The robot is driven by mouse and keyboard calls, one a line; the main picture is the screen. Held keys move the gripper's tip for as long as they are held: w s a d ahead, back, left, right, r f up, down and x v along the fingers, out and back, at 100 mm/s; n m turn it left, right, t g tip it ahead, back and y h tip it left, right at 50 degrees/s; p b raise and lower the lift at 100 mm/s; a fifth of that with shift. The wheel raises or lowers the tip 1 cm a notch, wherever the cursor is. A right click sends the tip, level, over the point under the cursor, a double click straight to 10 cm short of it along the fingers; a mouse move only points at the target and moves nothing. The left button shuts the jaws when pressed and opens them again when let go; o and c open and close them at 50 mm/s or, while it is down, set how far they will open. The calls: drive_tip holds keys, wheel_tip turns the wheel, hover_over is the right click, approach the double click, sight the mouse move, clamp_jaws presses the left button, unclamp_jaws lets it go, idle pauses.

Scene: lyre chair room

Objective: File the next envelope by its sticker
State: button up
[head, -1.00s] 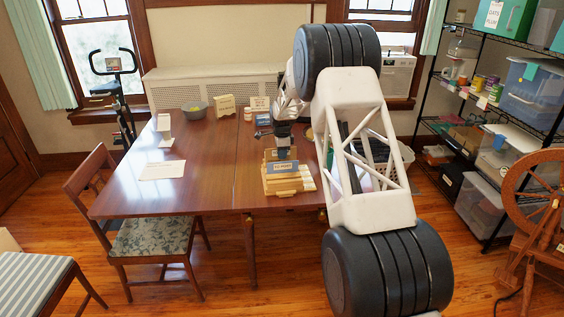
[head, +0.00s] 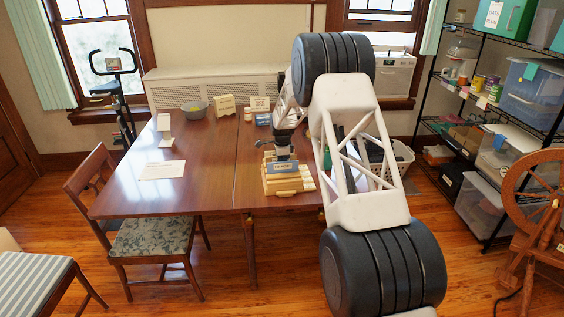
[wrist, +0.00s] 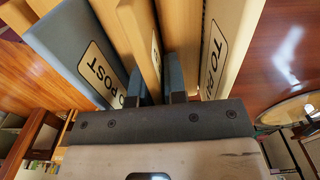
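A wooden sorter (head: 285,188) with upright panels stands near the table's front edge; a blue panel (head: 284,166) faces front. My gripper (head: 283,156) points down at it from behind, its tips hidden in the head view. In the wrist view, my gripper's two dark fingers (wrist: 157,92) reach in among the panels, a narrow gap apart. A blue panel reading "TO POST" (wrist: 75,50) is left of them, and a tan panel with a partly cut-off label (wrist: 225,40) is right. A tan piece shows between the fingers; I cannot tell whether they grip it. No envelope is clearly identifiable.
A white sheet (head: 162,170) lies on the table (head: 210,185) at left, near a small white stand (head: 164,124). A white basket (head: 398,160) is right of the table. The table's middle left is clear.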

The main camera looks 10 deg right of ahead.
drive_tip(key=o, duration=0.3)
drive_tip(key=shift+r, duration=0.15)
wheel_tip(320, 180, up, 12)
drive_tip(key=shift+r, duration=0.1)
idle(0.7)
idle(0.5)
